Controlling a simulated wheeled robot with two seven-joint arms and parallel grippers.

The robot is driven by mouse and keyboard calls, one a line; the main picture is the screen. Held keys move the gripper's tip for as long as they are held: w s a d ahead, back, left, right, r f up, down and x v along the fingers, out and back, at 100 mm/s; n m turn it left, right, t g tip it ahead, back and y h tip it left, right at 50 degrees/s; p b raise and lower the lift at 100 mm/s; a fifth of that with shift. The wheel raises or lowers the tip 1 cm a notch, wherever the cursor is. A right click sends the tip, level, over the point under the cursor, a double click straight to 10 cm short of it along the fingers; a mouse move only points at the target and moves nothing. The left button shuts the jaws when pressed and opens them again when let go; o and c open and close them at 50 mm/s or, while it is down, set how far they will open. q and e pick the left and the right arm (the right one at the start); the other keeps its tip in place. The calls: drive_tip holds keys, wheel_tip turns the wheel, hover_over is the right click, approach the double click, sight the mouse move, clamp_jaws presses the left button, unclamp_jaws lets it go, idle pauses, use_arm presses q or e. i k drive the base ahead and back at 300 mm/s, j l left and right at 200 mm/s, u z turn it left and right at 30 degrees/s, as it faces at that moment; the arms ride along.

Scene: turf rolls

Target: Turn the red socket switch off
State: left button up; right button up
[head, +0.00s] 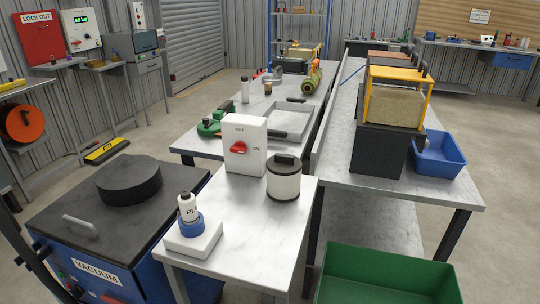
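The red socket switch (238,147) is a rotary knob on the front of an upright white box (245,162). The box stands on the near grey table. Neither of my grippers shows in the head view.
A white canister with a black lid (284,180) stands just right of the box. A bottle in a blue ring (189,216) sits on a white block at the table's front left. A blue vacuum unit (88,238) and a green bin (385,278) flank the table. The tabletop before the box is clear.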

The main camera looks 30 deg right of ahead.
sight(240, 146)
drive_tip(key=k+l, duration=0.15)
drive_tip(key=l, duration=0.2)
drive_tip(key=k+l, duration=0.1)
drive_tip(key=l, duration=0.25)
drive_tip(key=k+l, duration=0.15)
drive_tip(key=l, duration=0.2)
drive_tip(key=k+l, duration=0.15)
drive_tip(key=l, duration=0.2)
